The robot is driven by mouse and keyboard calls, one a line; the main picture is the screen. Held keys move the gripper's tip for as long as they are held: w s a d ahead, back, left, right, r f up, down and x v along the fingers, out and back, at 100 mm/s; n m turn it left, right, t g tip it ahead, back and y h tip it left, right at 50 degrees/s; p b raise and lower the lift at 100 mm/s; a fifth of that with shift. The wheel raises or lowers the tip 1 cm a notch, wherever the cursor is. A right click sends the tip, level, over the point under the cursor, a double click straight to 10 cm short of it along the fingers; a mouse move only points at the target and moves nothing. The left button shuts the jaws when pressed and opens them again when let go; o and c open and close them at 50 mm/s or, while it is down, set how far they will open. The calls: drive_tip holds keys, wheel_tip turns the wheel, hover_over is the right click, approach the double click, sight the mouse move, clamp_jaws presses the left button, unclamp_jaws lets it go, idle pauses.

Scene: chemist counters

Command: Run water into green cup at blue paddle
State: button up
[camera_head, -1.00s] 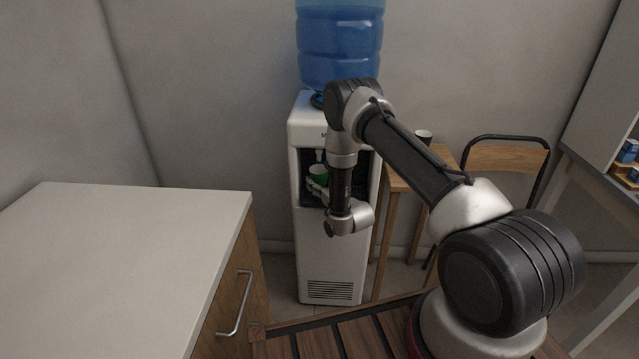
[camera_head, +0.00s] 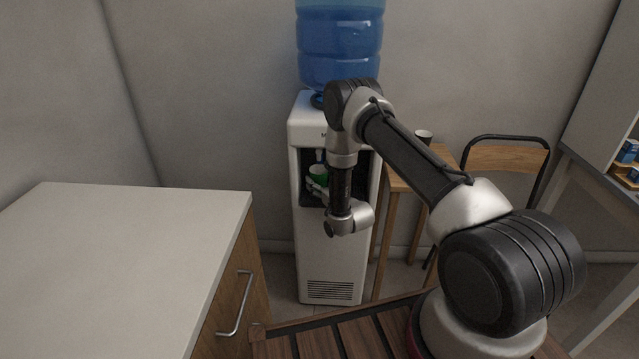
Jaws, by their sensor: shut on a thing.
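The white water dispenser (camera_head: 332,262) stands against the wall with a blue water bottle (camera_head: 340,45) on top. The green cup (camera_head: 318,173) is in the dispenser's dark recess, upright, just below a tap. My gripper (camera_head: 318,187) is shut on the green cup and holds it there. The gripper is small in view and partly hidden by my own wrist. A little blue shows at the tap above the cup, but my arm hides most of the recess. I cannot tell whether water is running or what is in the cup.
A pale counter (camera_head: 120,245) with a wooden drawer side fills the left. A small wooden table (camera_head: 395,178) with a dark cup (camera_head: 424,137) stands right of the dispenser. A chair (camera_head: 505,160) is beyond it. A shelf with blue boxes (camera_head: 628,152) is at the right edge.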

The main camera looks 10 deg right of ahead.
drive_tip(key=shift+s, duration=0.1)
idle(0.3)
drive_tip(key=shift+s+a, duration=0.25)
drive_tip(key=shift+s, duration=0.5)
drive_tip(key=shift+s+a, duration=0.3)
drive_tip(key=shift+s, duration=0.45)
drive_tip(key=shift+s+a, duration=0.25)
drive_tip(key=shift+s, duration=0.5)
drive_tip(key=s+a, duration=0.3)
drive_tip(key=s, duration=0.6)
drive_tip(key=shift+s, duration=0.3)
idle(0.5)
